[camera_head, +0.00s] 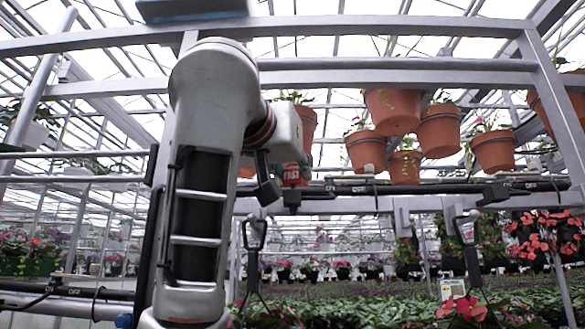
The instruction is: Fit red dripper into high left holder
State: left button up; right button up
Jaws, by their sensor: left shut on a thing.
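My left arm rises through the left-centre of the view and bends over at the top. Its left gripper (278,188) points down and is partly hidden by the arm's own links. It is shut on a small red piece with white lettering (291,174), which looks like the red dripper. The red piece is in front of or close to a dark horizontal pipe (340,188); I cannot tell whether they touch. I cannot tell which fitting is the high left holder; the arm covers part of that side. My right gripper is not in view.
Terracotta pots (393,110) hang in a group right of the gripper, under a grey metal frame (400,77). Black hooked handles hang below the pipe, one left (254,236) and one right (467,228). A lower pipe (60,297) runs at left. Plants (400,285) fill the bottom.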

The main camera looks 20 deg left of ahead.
pick_arm(q)
jog(key=shift+f, duration=0.4)
jog(key=o, duration=0.8)
jog(key=shift+r, duration=0.15)
notch_tip(320, 180, up, 10)
jog(key=shift+f, duration=0.15)
dwell(0.3)
